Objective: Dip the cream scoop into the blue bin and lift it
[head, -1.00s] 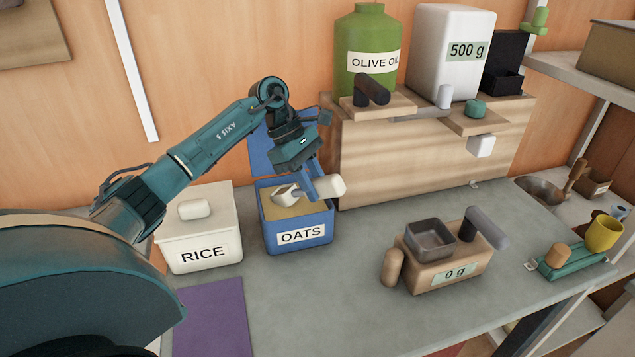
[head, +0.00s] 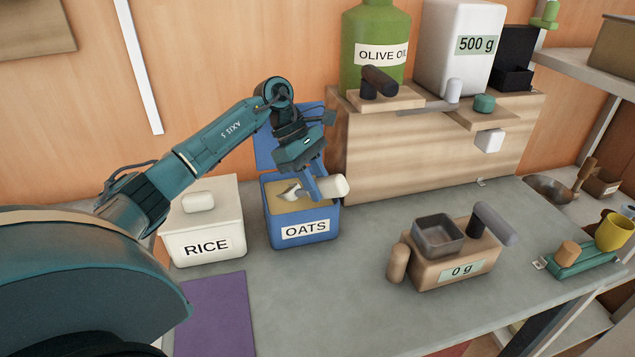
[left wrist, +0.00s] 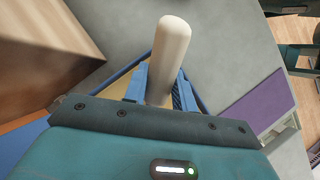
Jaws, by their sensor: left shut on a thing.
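The blue bin (head: 334,225) labelled OATS stands on the counter with its blue lid (head: 262,150) raised behind it. Tan oats (head: 280,205) show inside. My left gripper (head: 318,184) is over the bin's right side, shut on the handle of the cream scoop (head: 333,186). The scoop's bowl is inside the bin at the oats, partly sunk or hidden; how full it is I cannot tell. In the left wrist view the cream handle (left wrist: 170,55) stands between the blue fingers (left wrist: 158,85), and the bin's blue rim shows behind. My right gripper is not in view.
A cream RICE bin (head: 205,245) stands close on the left. A wooden block (head: 430,150) with dispensers is behind right. A scale (head: 455,262) reading 0 g, with a grey pan (head: 438,235), is to the right. A purple mat (head: 212,315) lies in front. Counter between bin and scale is clear.

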